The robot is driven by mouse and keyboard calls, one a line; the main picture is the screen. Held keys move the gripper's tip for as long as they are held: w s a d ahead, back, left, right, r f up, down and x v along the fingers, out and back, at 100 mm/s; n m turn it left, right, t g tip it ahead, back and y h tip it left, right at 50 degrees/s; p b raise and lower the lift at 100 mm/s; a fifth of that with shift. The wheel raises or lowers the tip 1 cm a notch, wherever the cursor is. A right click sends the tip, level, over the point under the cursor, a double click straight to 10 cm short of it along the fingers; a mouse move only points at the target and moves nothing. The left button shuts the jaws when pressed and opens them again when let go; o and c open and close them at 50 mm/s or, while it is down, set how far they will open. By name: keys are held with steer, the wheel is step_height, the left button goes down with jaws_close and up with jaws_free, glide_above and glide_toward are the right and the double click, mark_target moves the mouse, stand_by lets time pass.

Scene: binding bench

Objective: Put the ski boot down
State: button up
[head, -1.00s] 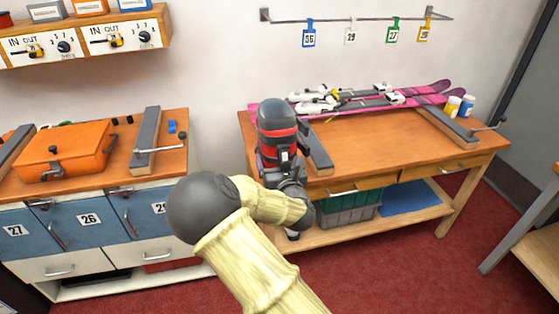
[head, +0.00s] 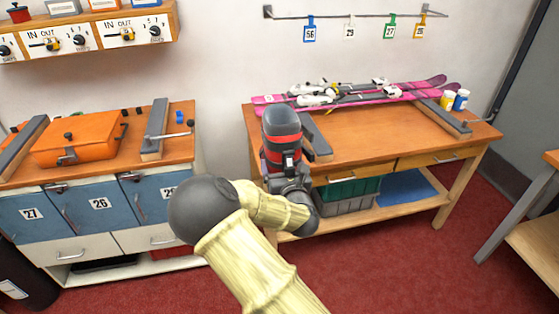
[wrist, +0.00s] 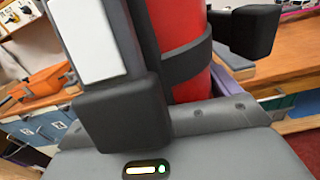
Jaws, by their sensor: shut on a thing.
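The ski boot (head: 282,128) is dark grey with red bands and stands upright at the left end of the right-hand workbench. In the head view it overlaps the bench edge, and I cannot tell whether it touches the bench. My gripper (head: 290,176) is shut on the boot, low on its near side. My arm hides the lower part of the boot. In the wrist view the boot's red shaft (wrist: 182,30) with a dark strap fills the space between my gripper's fingers (wrist: 190,70).
Pink skis (head: 350,95) lie along the back of the workbench (head: 385,135). Grey padded supports (head: 441,117) stand at both ends, with two small bottles (head: 454,101) at the right. The bench middle is clear. An orange case (head: 78,143) sits on the left cabinet.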

steer(key=s+d+f+m+h, duration=0.1)
steer(key=s+d+f, duration=0.3)
steer(key=d+f, duration=0.4)
steer(key=s+d+f+m+h, duration=0.1)
steer(key=s+d+f+h, duration=0.2)
steer(key=d+f, duration=0.6)
step_height(320, 180, down, 5)
steer(key=shift+s+f+m+t+h, duration=0.2)
steer(key=shift+s+m+t+h, duration=0.15)
steer(key=shift+s, duration=0.6)
step_height(320, 180, up, 8)
steer(key=p, duration=0.7)
steer(key=shift+p, duration=0.4)
steer(key=shift+w+d+f, duration=0.1)
